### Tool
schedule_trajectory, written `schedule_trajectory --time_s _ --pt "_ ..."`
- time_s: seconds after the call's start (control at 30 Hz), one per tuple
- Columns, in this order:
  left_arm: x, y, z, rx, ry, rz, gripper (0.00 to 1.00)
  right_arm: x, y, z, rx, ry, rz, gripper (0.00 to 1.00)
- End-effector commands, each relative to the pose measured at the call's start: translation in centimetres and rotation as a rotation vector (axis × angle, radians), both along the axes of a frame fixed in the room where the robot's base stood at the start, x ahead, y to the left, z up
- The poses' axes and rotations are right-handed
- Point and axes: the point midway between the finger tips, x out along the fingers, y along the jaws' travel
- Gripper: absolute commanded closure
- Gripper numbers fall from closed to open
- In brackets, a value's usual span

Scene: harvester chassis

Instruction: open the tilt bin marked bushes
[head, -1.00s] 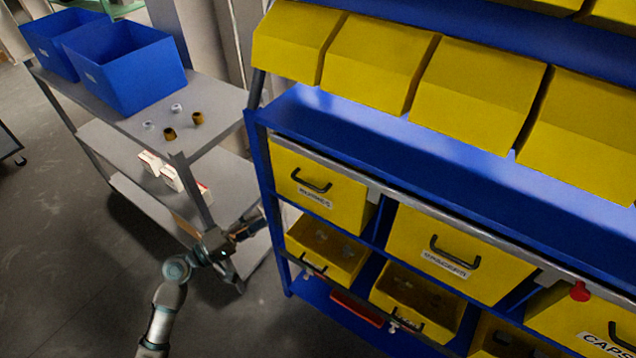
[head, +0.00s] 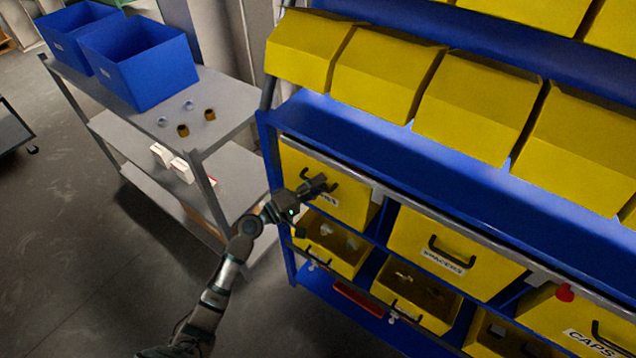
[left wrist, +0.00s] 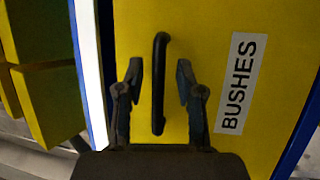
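The fingers are open, one on each side of the handle, with gaps. In the head view my left gripper (head: 318,186) is in front of the bin and covers part of the handle and label. My right gripper is not in view.
The bin marked spacers (head: 450,250) and the bin marked caps (head: 580,325) are to the right. Open yellow bins (head: 335,245) sit below. A grey shelf cart (head: 225,100) with blue boxes (head: 140,60) stands to the left. Floor is clear at lower left.

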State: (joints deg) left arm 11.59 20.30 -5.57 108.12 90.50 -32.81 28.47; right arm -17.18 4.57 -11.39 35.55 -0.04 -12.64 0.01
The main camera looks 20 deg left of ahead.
Motion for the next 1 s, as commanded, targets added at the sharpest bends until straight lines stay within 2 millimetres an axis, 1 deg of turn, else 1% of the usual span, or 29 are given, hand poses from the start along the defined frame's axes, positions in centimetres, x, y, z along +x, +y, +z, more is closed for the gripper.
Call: schedule_trajectory --time_s 0.2,0.27,0.3,0.33,0.37,0.67,1.0 --pt "0.1 0.0 0.0 0.0 0.0 0.003 0.63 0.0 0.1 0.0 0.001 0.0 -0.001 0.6" --pt "0.1 0.0 0.0 0.0 0.0 0.003 0.78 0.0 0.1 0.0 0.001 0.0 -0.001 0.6" --pt "0.1 0.0 0.0 0.0 -0.001 0.002 0.88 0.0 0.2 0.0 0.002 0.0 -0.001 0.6" --pt "0.1 0.0 0.0 0.0 -0.001 0.002 0.95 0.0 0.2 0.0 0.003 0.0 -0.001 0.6" --pt "0.1 -0.1 0.0 0.0 -0.001 0.002 1.0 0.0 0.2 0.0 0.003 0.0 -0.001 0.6" --pt "0.0 -0.4 -0.2 0.002 0.002 -0.002 1.0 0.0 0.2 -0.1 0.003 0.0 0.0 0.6" --pt "-0.2 -1.3 -0.5 -0.005 -0.016 -0.008 1.0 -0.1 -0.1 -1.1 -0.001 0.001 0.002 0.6"
